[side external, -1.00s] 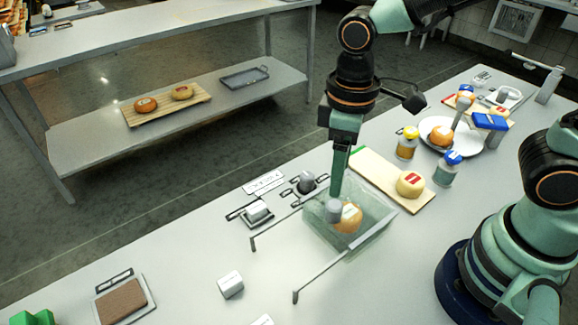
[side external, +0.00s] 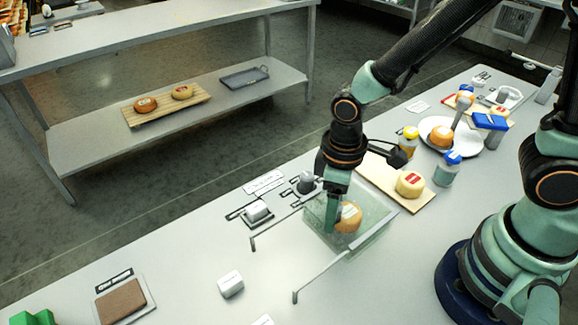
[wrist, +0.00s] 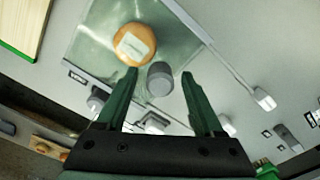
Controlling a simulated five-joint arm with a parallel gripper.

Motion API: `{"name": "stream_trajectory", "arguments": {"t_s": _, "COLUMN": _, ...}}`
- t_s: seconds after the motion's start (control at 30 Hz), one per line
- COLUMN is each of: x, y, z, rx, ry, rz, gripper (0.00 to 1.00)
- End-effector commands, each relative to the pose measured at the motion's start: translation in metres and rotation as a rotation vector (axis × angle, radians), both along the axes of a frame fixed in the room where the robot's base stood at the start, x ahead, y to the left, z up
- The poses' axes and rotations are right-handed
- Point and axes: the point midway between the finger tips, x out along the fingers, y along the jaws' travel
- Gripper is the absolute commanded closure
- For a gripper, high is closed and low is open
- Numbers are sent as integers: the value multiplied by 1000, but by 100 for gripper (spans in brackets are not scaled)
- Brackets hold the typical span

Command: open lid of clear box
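The clear box (side external: 374,229) stands on the table, with an orange cheese wheel (side external: 349,217) visible through it. In the wrist view the box (wrist: 186,38) and the pale-labelled cheese wheel (wrist: 134,44) show from above. A grey round knob (wrist: 160,80) sits over the clear panel; the lid's edges are hard to make out, but it appears closed. My gripper (side external: 332,224) is low over the box's left part. In the wrist view my gripper (wrist: 160,74) is open, its fingertips either side of the knob with small gaps. The gripper hides the knob in the side view.
Two metal rods (side external: 322,276) extend from the box toward the front left. A board with a cheese wheel (side external: 410,184) lies behind the box, near capped jars (side external: 447,169). A small white block (side external: 231,284) is in front.

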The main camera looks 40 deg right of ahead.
Motion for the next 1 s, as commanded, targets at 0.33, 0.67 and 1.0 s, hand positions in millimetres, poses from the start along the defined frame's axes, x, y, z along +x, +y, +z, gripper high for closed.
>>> {"name": "stream_trajectory", "arguments": {"t_s": 0.33, "x": 0, "y": 0, "z": 0, "rx": 0, "ry": 0, "rz": 0, "gripper": 100}}
{"name": "stream_trajectory", "arguments": {"t_s": 0.67, "x": 0, "y": 0, "z": 0, "rx": 0, "ry": 0, "rz": 0, "gripper": 100}}
{"name": "stream_trajectory", "arguments": {"t_s": 1.0, "x": 0, "y": 0, "z": 1, "rx": 0, "ry": 0, "rz": 0, "gripper": 100}}
